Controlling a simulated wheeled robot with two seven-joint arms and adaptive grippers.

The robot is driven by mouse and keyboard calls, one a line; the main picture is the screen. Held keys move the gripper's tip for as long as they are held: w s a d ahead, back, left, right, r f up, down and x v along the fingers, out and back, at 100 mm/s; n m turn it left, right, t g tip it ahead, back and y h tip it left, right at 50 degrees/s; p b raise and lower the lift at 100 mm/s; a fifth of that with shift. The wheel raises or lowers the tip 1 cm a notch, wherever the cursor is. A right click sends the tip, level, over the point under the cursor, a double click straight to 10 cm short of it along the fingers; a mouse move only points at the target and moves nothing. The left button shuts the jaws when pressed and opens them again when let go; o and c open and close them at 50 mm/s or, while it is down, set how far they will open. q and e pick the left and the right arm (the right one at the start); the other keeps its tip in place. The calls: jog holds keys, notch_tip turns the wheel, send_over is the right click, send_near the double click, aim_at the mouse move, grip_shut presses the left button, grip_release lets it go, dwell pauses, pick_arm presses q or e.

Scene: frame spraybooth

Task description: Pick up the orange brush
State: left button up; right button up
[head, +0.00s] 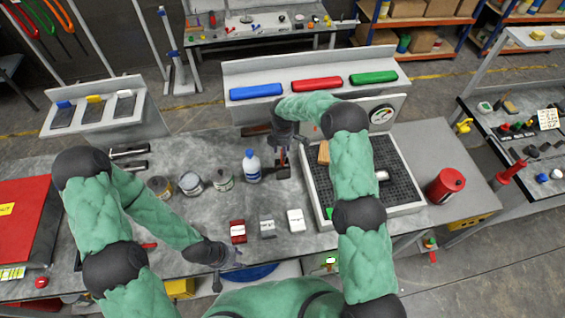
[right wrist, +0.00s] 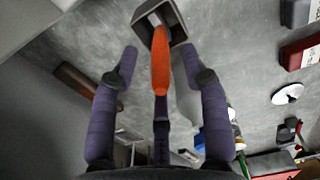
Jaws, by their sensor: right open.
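The orange brush (right wrist: 160,62) stands with its orange handle up in a square grey holder (right wrist: 173,18) in the right wrist view. My right gripper (right wrist: 159,66) is open, with one finger on each side of the handle and visible gaps between. In the head view the right gripper (head: 284,140) is over the holder (head: 283,172), beside the blue-capped bottle, and hides much of the brush. My left gripper (head: 229,268) is low over the front edge of the bench, its fingers apart and empty.
A blue-capped bottle (head: 252,166) and several cans (head: 192,183) stand left of the holder. A black-grid tray (head: 395,180) lies to the right, partly behind my right arm. Small red (head: 238,232) and white (head: 296,220) boxes sit in front. A red canister (head: 446,185) stands far right.

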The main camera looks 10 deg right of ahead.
jog(key=shift+r, duration=0.1)
grip_shut()
jog(key=shift+r, duration=0.1)
